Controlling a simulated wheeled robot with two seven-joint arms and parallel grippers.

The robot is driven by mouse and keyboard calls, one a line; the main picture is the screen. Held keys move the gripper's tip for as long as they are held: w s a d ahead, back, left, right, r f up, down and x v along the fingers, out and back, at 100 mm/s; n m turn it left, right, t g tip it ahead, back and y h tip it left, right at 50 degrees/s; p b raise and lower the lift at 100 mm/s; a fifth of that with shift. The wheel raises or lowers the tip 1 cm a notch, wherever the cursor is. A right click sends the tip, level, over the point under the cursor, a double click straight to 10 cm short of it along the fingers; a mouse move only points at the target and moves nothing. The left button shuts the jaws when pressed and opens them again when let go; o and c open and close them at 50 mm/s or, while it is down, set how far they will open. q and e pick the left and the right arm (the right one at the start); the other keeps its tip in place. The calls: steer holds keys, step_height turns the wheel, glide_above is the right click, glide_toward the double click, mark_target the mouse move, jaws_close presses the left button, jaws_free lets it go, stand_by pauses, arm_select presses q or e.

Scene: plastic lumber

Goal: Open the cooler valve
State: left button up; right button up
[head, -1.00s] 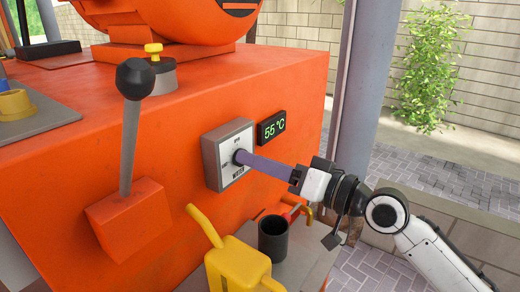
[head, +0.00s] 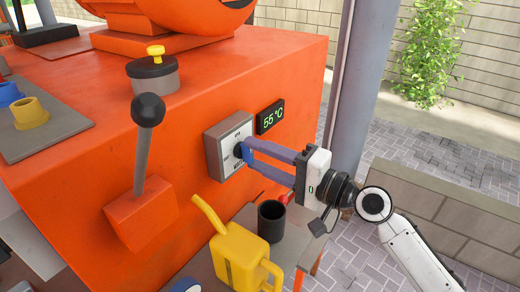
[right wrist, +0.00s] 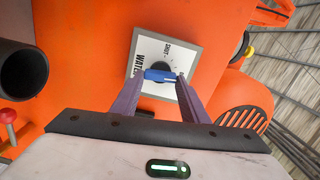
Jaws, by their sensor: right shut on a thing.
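The cooler valve is a black dial with a blue handle (right wrist: 160,75) on a grey box with a white label plate (head: 229,146), mounted on the orange machine's side. The plate also shows in the right wrist view (right wrist: 180,40), with the words "WATER" and "SHUT". My right gripper (head: 247,152) is shut on the blue handle, one long purple finger at each end of it; this grip also shows in the right wrist view (right wrist: 161,79). In the head view the fingertips partly hide the dial. My left gripper is not in view.
A display (head: 271,117) reading 55 °C sits right of the valve. A black-knobbed lever (head: 142,150) stands to the left. Below are a yellow can (head: 240,258) and a black cup (head: 271,221) on a small table. A grey post (head: 355,90) rises behind my right arm.

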steer(key=shift+m, duration=0.6)
steer(key=o, duration=1.1)
steer(key=shift+c, duration=0.2)
steer(key=b+v, duration=0.1)
steer(key=v, duration=0.9)
steer(key=shift+b, duration=0.4)
steer(key=shift+s+d+f, duration=0.1)
